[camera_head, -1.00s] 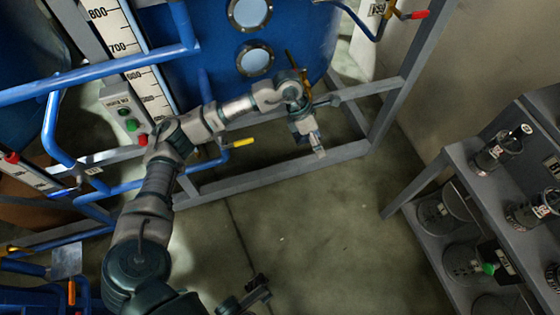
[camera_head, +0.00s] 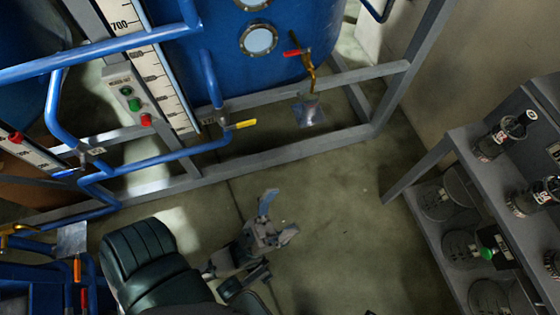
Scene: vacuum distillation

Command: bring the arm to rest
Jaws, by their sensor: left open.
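My left arm comes in from the lower left, its dark green ribbed link large in the lower part of the head view. My left gripper (camera_head: 279,216) is over the bare floor, low in the middle of the picture. Its fingers are spread and nothing is between them. It is apart from the blue vessel (camera_head: 290,25) and the grey frame (camera_head: 290,150). Part of the forearm is hidden behind the large dark link. My right gripper cannot be made out.
A brass valve with a red handle (camera_head: 293,53) sits below the vessel. A yellow-handled valve (camera_head: 240,125) is on the blue pipework. A control box (camera_head: 130,98) with green and red buttons stands left. A grey shelf (camera_head: 470,150) holds several glass vessels at right. Floor between is clear.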

